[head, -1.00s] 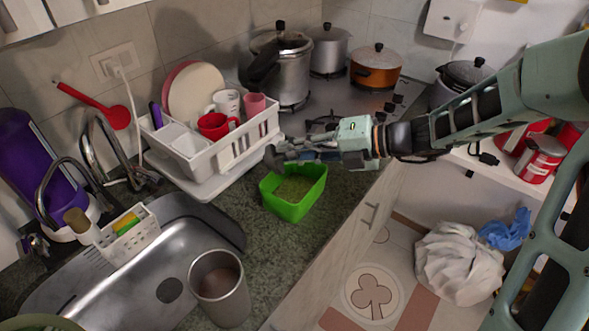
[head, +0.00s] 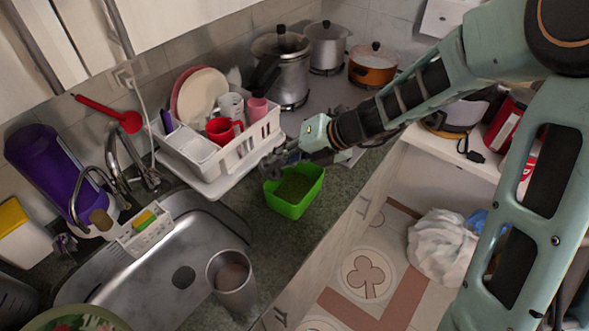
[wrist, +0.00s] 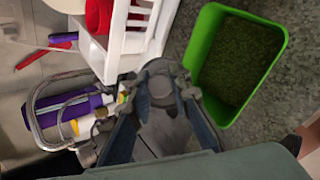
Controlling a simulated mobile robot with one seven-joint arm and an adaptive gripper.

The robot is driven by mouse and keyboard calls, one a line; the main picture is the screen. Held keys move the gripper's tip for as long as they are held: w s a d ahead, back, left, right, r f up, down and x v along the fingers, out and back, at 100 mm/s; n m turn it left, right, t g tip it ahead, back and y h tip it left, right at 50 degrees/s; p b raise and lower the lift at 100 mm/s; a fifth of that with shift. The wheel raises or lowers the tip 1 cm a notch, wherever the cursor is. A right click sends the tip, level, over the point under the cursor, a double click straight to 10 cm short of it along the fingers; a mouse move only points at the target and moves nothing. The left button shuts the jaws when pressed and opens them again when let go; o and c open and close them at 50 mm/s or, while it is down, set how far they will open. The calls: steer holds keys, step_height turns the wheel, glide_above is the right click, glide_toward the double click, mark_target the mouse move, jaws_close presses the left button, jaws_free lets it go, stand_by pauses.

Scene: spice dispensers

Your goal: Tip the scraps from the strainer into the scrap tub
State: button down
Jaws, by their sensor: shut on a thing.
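A bright green square tub (head: 294,206) stands on the counter right of the dish rack, with an olive-brown grainy layer inside. In the wrist view the tub (wrist: 277,68) is right of the fingers. My gripper (head: 272,164) is low over the counter by the tub's back left side. Its jaws (wrist: 163,75) are closed together with a grey shape between them; I cannot make out what they hold, nor whether they touch the tub. I cannot pick out a strainer for certain. A steel tumbler (head: 236,290) with brownish contents stands at the sink's right edge.
The white dish rack (head: 245,148) with plates and cups stands close to my gripper. The sink (head: 150,272) lies front left. Pots and a stove are behind. Bare counter (head: 258,235) lies between tub and tumbler. The counter drops off on the right.

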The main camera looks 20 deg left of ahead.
mark_target(260, 164)
steer(key=p, duration=0.1)
steer(key=a+h+p, duration=0.1)
steer(key=shift+s+a+r+p, duration=0.25)
steer(key=shift+s+a+p, duration=0.05)
steer(key=shift+s, duration=0.1)
steer(key=shift+a+f, duration=0.2)
steer(key=shift+f, duration=0.1)
steer(key=shift+s+a+f+n+t+h, duration=0.1)
steer(key=shift+s+a+n+t+h, duration=0.15)
steer(key=shift+a+h, duration=0.45)
steer(key=shift+s+a+f+n+t+h, duration=0.15)
steer(key=shift+s+a+t+h, duration=0.15)
steer(key=shift+a+h, duration=0.35)
steer(key=shift+s+a, duration=0.1)
steer(key=shift+a, duration=0.1)
steer(key=shift+s+a+f+h, duration=0.15)
steer(key=shift+s+a+h, duration=0.15)
steer(key=shift+a+h, duration=0.35)
steer(key=shift+s+a+n+t, duration=0.1)
steer(key=shift+a+n+t, duration=0.15)
steer(key=shift+a+n, duration=0.1)
steer(key=shift+s+a+f+h, duration=0.1)
steer(key=shift+f+h, duration=0.15)
steer(key=shift+h, duration=0.15)
steer(key=shift+s+a, duration=0.1)
steer(key=shift+a, duration=0.3)
